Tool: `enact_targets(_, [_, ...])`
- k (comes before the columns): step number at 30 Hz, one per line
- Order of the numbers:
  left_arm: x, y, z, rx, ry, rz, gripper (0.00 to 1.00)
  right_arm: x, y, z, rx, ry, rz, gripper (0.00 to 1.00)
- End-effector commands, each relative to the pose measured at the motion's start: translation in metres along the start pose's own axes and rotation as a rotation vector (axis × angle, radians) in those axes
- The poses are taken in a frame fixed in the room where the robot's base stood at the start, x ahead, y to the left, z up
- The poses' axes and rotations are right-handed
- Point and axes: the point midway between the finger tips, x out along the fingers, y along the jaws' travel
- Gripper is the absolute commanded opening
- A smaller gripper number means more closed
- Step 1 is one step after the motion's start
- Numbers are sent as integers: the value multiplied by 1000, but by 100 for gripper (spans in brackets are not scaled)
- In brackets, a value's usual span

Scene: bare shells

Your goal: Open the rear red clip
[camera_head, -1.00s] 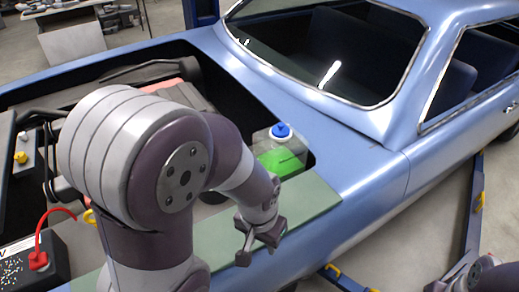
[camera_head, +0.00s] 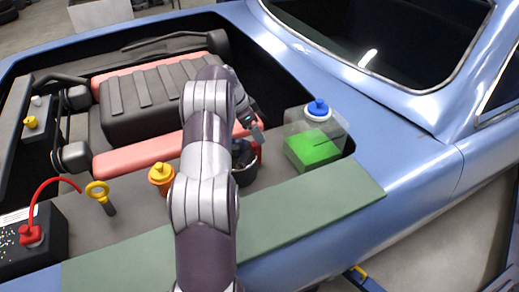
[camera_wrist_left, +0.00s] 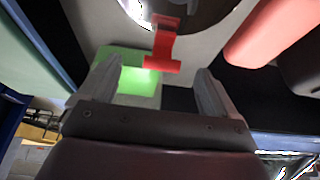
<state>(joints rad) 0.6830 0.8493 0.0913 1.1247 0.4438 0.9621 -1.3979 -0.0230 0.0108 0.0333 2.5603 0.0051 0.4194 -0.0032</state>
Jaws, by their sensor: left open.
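A red clip (camera_wrist_left: 163,45) shows in the left wrist view, fixed to the side of a dark round housing (camera_wrist_left: 205,12). My left gripper (camera_wrist_left: 158,68) is open, with its two fingers apart and the clip's lower bar between and just beyond the tips. I see no contact. In the head view the dark housing (camera_head: 246,177) stands in the engine bay, partly hidden by my left arm and gripper. Red parts show beside it, but which is the rear clip I cannot tell there. My right gripper is out of view.
A reservoir of green fluid with a blue cap (camera_head: 318,108) stands right of the housing. A green mat (camera_head: 300,210) covers the fender.

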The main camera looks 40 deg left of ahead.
Motion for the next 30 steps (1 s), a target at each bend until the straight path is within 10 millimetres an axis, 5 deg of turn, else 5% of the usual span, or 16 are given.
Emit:
enact_targets(1, [23, 0, 4, 2, 0, 1, 92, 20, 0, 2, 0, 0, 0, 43])
enact_targets(5, [47, 0, 2, 0, -1, 0, 92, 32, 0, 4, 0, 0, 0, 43])
enact_targets(19, [64, 0, 0, -1, -1, -1, 92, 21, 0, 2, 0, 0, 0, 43])
enact_targets(26, [64, 0, 0, -1, -1, -2, 18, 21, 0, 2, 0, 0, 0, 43])
enact_targets(30, [63, -1, 0, -1, -1, -2, 18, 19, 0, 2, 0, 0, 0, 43])
